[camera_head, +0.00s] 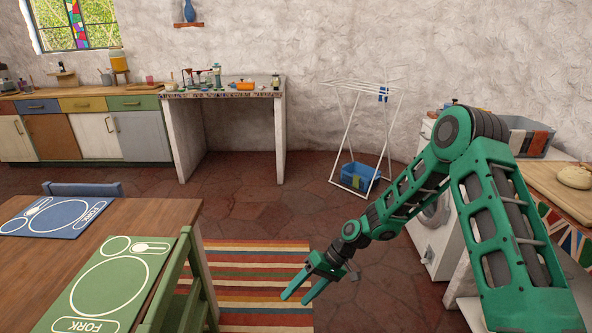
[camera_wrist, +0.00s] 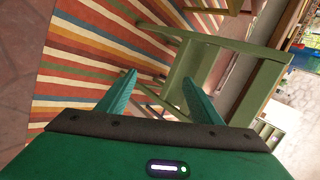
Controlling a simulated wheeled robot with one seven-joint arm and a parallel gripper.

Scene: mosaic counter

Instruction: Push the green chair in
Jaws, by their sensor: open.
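The green chair (camera_head: 172,283) stands at the right edge of the wooden table (camera_head: 128,222), beside the green placemat (camera_head: 112,285). Only part of its backrest and frame shows in the head view; the seat is hidden. In the wrist view the green chair (camera_wrist: 212,60) lies just ahead of the fingers, with its frame seen at a slant. My gripper (camera_head: 300,296) is to the right of the chair, above the striped rug, with its fingers apart and nothing between them. In the wrist view my gripper (camera_wrist: 158,92) is open, and I cannot tell whether it touches the chair.
The striped rug (camera_head: 255,275) lies under the chair and my gripper. A blue chair (camera_head: 85,188) stands at the table's far side. A white drying rack (camera_head: 347,130) and a white washing machine (camera_head: 424,240) are behind my arm. Open tiled floor (camera_head: 265,205) lies beyond the rug.

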